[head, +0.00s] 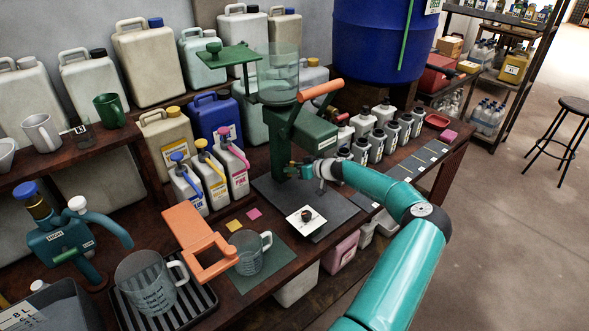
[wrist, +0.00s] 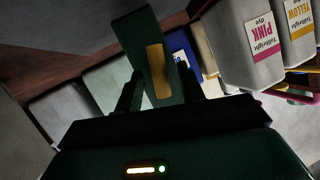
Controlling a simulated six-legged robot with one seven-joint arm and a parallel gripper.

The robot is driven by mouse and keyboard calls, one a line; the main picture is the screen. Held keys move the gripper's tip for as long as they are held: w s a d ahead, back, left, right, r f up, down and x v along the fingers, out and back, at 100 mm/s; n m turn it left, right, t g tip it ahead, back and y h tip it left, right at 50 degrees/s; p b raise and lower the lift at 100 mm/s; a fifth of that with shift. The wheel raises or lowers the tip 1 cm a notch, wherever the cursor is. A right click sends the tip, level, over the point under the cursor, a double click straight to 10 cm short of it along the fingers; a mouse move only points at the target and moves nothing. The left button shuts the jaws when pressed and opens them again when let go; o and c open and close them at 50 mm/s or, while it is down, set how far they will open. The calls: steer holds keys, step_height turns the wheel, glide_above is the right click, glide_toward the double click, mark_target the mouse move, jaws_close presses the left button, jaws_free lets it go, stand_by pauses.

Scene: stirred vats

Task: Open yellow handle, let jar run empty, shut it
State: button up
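A clear glass jar (head: 278,75) sits high on a dark green stand (head: 283,135) at the middle of the bench. Its fill level is hard to read. An orange lever (head: 320,90) juts right below the jar. My gripper (head: 296,170) is low at the stand's front, small in the head view. In the wrist view its two dark fingers (wrist: 160,85) lie either side of a dark green bar with a yellow face (wrist: 158,75), likely the yellow handle. The bar's edges are close to both fingertips; whether they touch it is unclear. The handle cannot be made out in the head view.
A white square with a dark round thing (head: 306,217) lies below the stand. A glass mug (head: 250,252) stands on a green mat beside an orange bracket (head: 198,240). Dye bottles (head: 212,178) stand left; several small bottles (head: 376,146) stand right.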

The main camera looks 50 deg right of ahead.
steer(key=shift+c, duration=0.2)
jaws_close()
steer(key=shift+m, duration=0.3)
steer(key=shift+d+f+m+t+y, duration=0.15)
steer(key=shift+m+t+y, duration=0.35)
steer(key=shift+m+y, duration=0.35)
steer(key=m+t+y, duration=0.1)
steer(key=m, duration=0.2)
steer(key=shift+d+f, duration=0.1)
steer(key=shift+f, duration=0.05)
steer(key=m, duration=0.1)
steer(key=m+t, duration=0.1)
steer(key=m+t+y, duration=0.1)
steer(key=shift+f+m, duration=0.25)
steer(key=shift+m, duration=0.1)
steer(key=shift+s+f+m+t, duration=0.1)
steer(key=shift+m+t, duration=0.8)
steer(key=shift+m, duration=0.7)
